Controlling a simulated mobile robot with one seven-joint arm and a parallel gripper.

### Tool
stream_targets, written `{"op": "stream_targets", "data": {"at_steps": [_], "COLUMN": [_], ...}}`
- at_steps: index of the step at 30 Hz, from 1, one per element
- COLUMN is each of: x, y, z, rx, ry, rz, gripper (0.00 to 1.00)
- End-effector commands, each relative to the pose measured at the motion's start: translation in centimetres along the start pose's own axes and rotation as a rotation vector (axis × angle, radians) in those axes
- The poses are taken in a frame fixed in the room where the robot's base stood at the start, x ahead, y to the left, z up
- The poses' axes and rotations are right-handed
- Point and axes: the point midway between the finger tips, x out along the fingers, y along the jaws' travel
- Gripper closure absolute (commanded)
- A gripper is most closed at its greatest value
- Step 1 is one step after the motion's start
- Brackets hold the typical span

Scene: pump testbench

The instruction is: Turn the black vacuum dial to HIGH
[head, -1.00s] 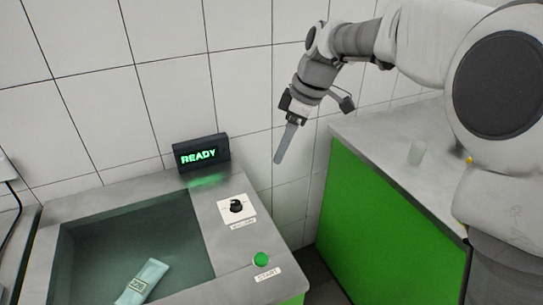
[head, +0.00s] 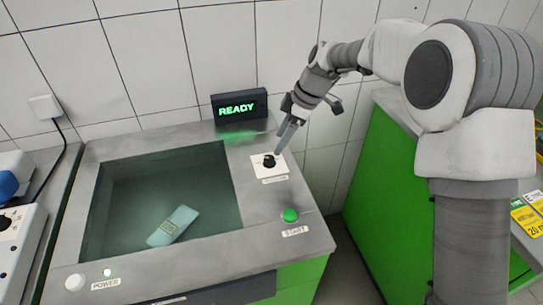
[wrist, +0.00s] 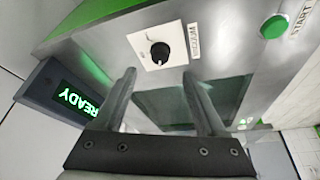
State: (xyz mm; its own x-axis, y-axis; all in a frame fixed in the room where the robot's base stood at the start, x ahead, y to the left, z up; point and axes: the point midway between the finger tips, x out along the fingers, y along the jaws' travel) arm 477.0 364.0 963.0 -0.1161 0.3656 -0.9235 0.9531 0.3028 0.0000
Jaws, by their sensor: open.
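The black vacuum dial (head: 269,161) sits on a white square plate on the machine's top, right of the basin, with a label below it. In the wrist view the dial (wrist: 160,52) lies beyond the fingertips, with a white pointer mark on it. The small print on its plate is too small to read. My gripper (head: 280,148) hangs just above and to the right of the dial in the head view. In the wrist view its two fingers (wrist: 162,88) are apart with nothing between them. I see no contact with the dial.
A dark display (head: 239,107) reading READY stands behind the dial. A green START button (head: 290,215) is in front of it. A sunken basin (head: 120,180) holds a pale packet (head: 173,226). A POWER button (head: 75,282) is at front left. A green-sided counter (head: 385,165) stands right.

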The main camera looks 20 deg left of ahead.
Motion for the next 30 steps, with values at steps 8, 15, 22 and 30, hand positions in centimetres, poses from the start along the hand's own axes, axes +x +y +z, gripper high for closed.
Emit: {"op": "stream_targets", "data": {"at_steps": [8, 15, 22, 30], "x": [5.3, 7.0, 7.1, 7.0], "y": [-0.1, 0.0, 0.0, 0.0], "z": [0.1, 0.0, 0.0, 0.0], "rx": [0.000, 0.000, 0.000, 0.000], "ry": [-0.001, -0.001, -0.001, -0.001], "rz": [-0.003, 0.000, 0.000, 0.000], "gripper": [0.27, 0.27, 0.27, 0.68]}}
